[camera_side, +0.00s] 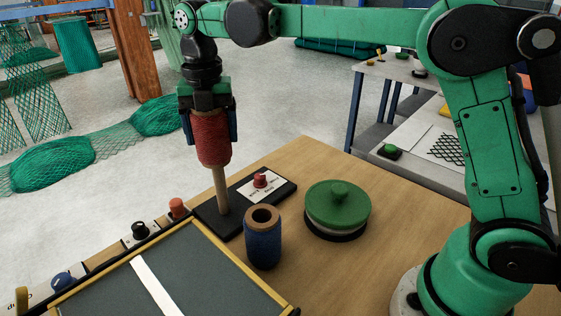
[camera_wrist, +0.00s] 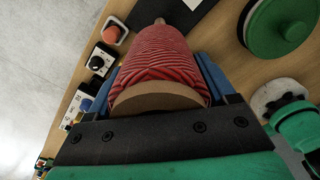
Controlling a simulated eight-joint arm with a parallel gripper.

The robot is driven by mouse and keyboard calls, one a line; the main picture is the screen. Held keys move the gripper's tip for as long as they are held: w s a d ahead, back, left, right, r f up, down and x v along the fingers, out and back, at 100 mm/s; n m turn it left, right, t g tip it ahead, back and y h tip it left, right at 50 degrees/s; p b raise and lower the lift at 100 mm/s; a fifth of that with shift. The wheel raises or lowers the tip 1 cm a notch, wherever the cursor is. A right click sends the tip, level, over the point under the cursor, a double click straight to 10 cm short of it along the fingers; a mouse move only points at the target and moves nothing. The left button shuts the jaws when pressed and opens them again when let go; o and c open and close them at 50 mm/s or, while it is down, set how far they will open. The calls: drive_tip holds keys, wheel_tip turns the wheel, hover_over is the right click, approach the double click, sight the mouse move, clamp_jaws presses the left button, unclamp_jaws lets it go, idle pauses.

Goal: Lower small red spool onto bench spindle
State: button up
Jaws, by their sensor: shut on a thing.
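The small red spool (camera_side: 212,138) is held upright in my gripper (camera_side: 208,115). The blue jaws are shut on its sides. In the side view its lower end is at the upper part of the wooden bench spindle (camera_side: 221,190), which stands on a black base (camera_side: 230,223). The spindle's top is hidden, apparently inside the spool. In the wrist view the red spool (camera_wrist: 165,65) fills the middle between the jaws, its tan end facing the camera. A small tip (camera_wrist: 160,21) shows beyond its far end. The gap down to the base is still open.
A blue spool (camera_side: 263,245) stands in front of the base. A green lidded round object (camera_side: 338,208) sits to its right. A red knob (camera_side: 260,180) is on the base's white label. A grey framed panel (camera_side: 190,275) lies at front left. Bench right of these is clear.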

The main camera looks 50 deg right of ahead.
sight(216, 158)
drive_tip(key=shift+f, duration=0.1)
idle(0.5)
drive_tip(key=shift+f, duration=5.55)
drive_tip(key=o, duration=1.2)
drive_tip(key=shift+o, duration=0.2)
drive_tip(key=shift+r, duration=2.85)
